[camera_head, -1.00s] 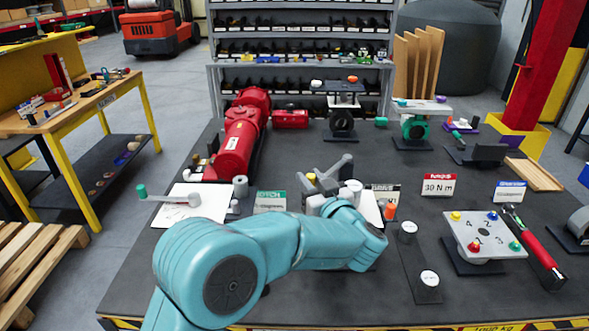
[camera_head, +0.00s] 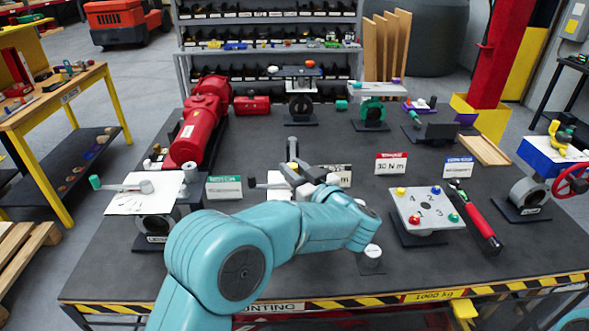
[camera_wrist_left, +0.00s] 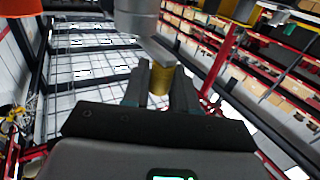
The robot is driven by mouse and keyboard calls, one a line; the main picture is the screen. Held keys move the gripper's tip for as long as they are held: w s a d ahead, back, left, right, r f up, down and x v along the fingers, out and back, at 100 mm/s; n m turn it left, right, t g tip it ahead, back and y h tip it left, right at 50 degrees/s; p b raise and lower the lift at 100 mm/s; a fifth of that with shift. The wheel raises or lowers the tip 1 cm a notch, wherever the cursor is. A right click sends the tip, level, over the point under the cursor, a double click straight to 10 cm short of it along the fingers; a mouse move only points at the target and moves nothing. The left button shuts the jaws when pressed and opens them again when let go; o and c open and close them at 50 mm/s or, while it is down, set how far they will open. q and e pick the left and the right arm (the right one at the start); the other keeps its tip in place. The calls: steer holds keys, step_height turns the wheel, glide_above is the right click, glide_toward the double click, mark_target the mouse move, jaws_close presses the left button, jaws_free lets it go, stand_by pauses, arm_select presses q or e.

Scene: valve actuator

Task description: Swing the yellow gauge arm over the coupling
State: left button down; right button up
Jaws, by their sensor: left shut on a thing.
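My left gripper (camera_head: 291,177) is at the middle of the bench, beyond my teal forearm. In the left wrist view its two dark fingers (camera_wrist_left: 160,92) are shut on a yellow cylindrical piece (camera_wrist_left: 158,82), which looks like the grip of the yellow gauge arm. In the head view only a small yellow spot (camera_head: 293,165) shows at the fingers. A grey lever (camera_head: 293,149) stands out just beyond it, pointing away from me. My wrist hides much of the mechanism there, and I cannot pick out the coupling for certain. My right gripper is not in view.
A green-topped sign (camera_head: 224,187) stands left of the gripper, and a red-topped sign (camera_head: 390,163) stands right. A numbered plate with coloured knobs (camera_head: 425,210) and a red-handled wrench (camera_head: 480,225) lie at right. A red machine (camera_head: 200,125) stands behind left.

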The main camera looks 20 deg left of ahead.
arm_select(q)
steer(key=shift+w+d+r, duration=0.15)
steer(key=shift+d+r, duration=0.2)
steer(key=shift+r, duration=0.05)
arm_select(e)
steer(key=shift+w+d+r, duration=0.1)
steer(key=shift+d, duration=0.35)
arm_select(q)
steer(key=shift+a, duration=0.1)
steer(key=c, duration=1)
jaws_free()
steer(key=shift+w+f, duration=0.1)
steer(key=shift+w+a+f, duration=0.1)
steer(key=shift+w+f, duration=0.05)
steer(key=shift+f, duration=0.1)
steer(key=b+v, duration=0.4)
steer(key=v, duration=1.2)
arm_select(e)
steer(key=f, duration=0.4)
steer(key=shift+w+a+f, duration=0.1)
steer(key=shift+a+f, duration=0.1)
